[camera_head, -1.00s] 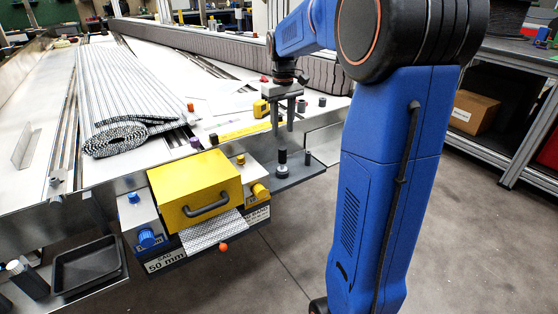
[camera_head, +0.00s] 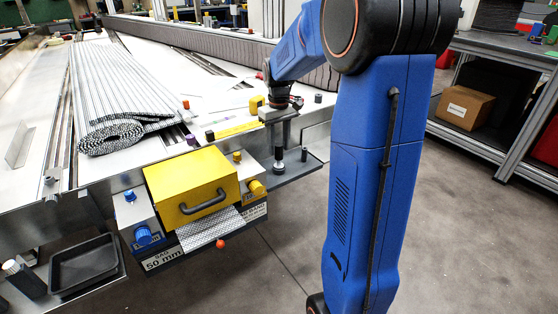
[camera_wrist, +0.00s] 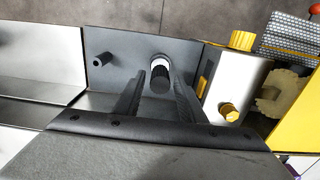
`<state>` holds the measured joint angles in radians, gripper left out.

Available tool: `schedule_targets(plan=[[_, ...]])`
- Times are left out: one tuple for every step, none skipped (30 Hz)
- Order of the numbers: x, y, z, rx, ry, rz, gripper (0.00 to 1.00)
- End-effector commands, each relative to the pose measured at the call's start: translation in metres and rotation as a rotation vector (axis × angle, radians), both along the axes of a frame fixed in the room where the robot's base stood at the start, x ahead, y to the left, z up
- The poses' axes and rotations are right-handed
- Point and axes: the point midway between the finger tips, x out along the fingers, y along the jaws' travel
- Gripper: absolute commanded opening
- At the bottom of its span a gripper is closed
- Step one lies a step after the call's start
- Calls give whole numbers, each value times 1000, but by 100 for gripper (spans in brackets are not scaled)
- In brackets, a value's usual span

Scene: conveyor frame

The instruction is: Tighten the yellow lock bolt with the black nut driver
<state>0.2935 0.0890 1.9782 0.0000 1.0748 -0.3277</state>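The black nut driver (camera_head: 279,161), with a pale ring, stands upright on a dark grey shelf (camera_head: 302,168) at the right of the yellow box. My gripper (camera_head: 287,138) points down just above and beside it. In the wrist view the driver's black knurled end (camera_wrist: 160,80) lies between the tips of my gripper (camera_wrist: 158,74). The fingers are apart, with gaps visible beside the driver. A small yellow bolt (camera_head: 238,157) stands on the pale block right of the box, and also shows in the wrist view (camera_wrist: 229,111). A larger yellow knob (camera_head: 257,187) is below it.
A black pin (camera_head: 304,154) stands on the shelf near the driver. The yellow box (camera_head: 192,188) with a dark handle is left of it. Blue knobs (camera_head: 143,235) sit on its far left side. A black tray (camera_head: 84,264) is at lower left. The floor right of the shelf is clear.

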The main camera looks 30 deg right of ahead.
Motion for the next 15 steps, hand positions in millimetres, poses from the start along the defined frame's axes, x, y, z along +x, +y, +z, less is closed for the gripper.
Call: schedule_targets(plan=[[0,0,-1,0,0,0,37],[0,0,-1,0,0,0,37],[0,0,-1,0,0,0,37],[0,0,-1,0,0,0,37],[0,0,-1,0,0,0,37],[0,0,-1,0,0,0,37],[0,0,-1,0,0,0,37],[0,0,-1,0,0,0,34],[0,0,-1,0,0,0,25],[0,0,0,0,0,0,18],[0,0,0,0,0,0,10],[0,0,0,0,0,0,1],[0,0,0,0,0,0,1],[0,0,0,0,0,0,1],[0,0,0,0,-1,0,1]])
